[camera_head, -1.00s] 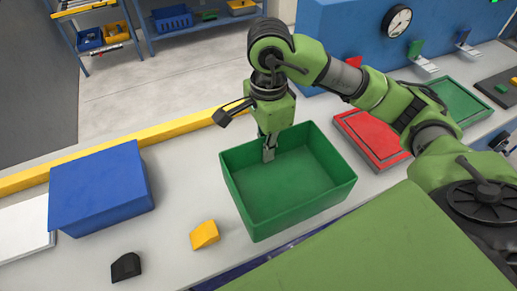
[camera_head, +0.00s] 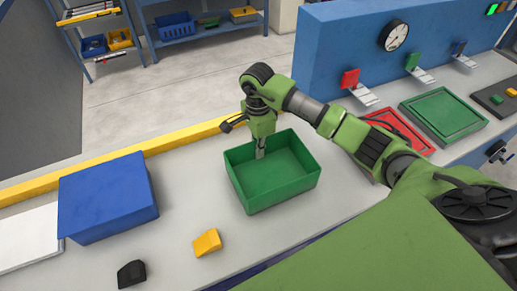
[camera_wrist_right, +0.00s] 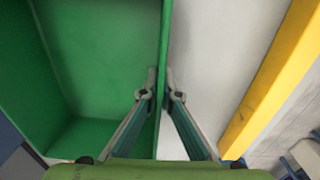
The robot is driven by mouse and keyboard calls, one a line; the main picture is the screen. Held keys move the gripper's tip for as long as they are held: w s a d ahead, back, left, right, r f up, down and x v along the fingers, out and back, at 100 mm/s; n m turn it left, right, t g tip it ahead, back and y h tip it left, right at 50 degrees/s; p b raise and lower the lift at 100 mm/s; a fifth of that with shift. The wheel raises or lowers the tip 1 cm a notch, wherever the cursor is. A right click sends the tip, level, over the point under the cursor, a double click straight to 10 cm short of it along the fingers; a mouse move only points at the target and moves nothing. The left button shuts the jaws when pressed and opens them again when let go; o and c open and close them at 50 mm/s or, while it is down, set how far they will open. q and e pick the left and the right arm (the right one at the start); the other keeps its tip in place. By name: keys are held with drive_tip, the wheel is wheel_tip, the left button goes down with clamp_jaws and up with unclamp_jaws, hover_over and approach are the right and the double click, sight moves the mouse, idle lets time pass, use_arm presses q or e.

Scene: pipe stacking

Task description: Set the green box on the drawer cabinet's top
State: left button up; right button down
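The green box (camera_head: 272,180) is an open-topped bin over the pale grey worktop (camera_head: 190,190), in the middle of the head view. It looks upright and level. I cannot tell whether its base touches the surface. My right gripper (camera_head: 261,153) points down at its far left wall. In the right wrist view its fingers (camera_wrist_right: 162,88) lie close on both sides of the box wall (camera_wrist_right: 165,30), shut on it. No drawer cabinet can be clearly made out in the head view. My left gripper is not in view.
A blue box (camera_head: 108,197) stands at left, with a yellow block (camera_head: 207,242) and a black block (camera_head: 131,274) in front. A yellow strip (camera_head: 150,147) runs along the far edge. Red (camera_head: 402,130) and green (camera_head: 443,113) trays lie right, near a blue panel with a clock.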

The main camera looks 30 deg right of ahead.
drive_tip(key=shift+f, duration=0.5)
drive_tip(key=shift+f, duration=0.1)
drive_tip(key=c, duration=2.7)
unclamp_jaws()
drive_tip(key=shift+f, duration=0.1)
drive_tip(key=o, duration=0.4)
